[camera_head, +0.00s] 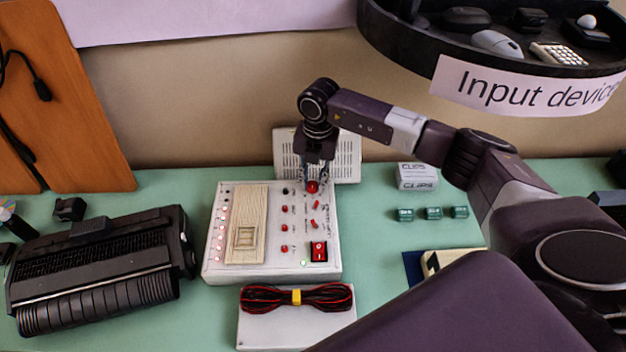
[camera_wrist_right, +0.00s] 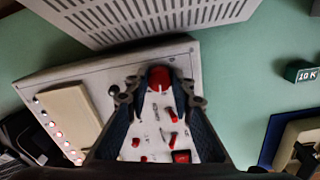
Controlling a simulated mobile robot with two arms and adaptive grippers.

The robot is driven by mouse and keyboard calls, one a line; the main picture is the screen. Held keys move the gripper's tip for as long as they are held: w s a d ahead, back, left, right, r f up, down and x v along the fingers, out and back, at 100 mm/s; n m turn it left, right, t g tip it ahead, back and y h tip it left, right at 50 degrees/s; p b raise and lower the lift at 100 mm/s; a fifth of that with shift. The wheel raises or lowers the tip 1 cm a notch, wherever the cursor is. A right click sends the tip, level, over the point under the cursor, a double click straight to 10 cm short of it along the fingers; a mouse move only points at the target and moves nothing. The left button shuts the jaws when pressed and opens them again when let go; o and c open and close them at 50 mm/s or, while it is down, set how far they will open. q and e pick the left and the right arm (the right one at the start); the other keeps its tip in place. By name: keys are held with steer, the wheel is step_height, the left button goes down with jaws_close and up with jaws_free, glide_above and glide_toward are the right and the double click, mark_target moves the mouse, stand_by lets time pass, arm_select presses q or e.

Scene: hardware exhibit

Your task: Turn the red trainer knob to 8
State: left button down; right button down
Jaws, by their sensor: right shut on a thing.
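The white trainer box (camera_head: 212,262) lies on the green table, with a wooden panel, a column of lit red lights on its left, and several red switches. The red knob (camera_head: 313,186) is near its top right corner. My right gripper (camera_head: 316,184) reaches down from above and is shut on the red knob. In the right wrist view the red knob (camera_wrist_right: 159,78) sits between the two fingertips (camera_wrist_right: 158,92). The knob's pointer and the number it points at cannot be made out. My left gripper is not in view.
A white vented unit (camera_head: 348,158) stands right behind the trainer. A black typewriter-like machine (camera_head: 100,265) is on the left. A red-black cable bundle (camera_head: 272,298) lies in front. A clips box (camera_head: 417,176) and small green blocks (camera_head: 433,213) are on the right. A round shelf (camera_head: 400,35) overhangs the back.

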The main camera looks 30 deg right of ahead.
mark_target(315, 186)
steer(key=m, duration=0.4)
steer(key=shift+m, duration=2.1)
steer(key=c, duration=1.7)
jaws_free()
steer(key=shift+o, duration=0.2)
step_height(315, 186, up, 12)
steer(key=shift+s, duration=0.35)
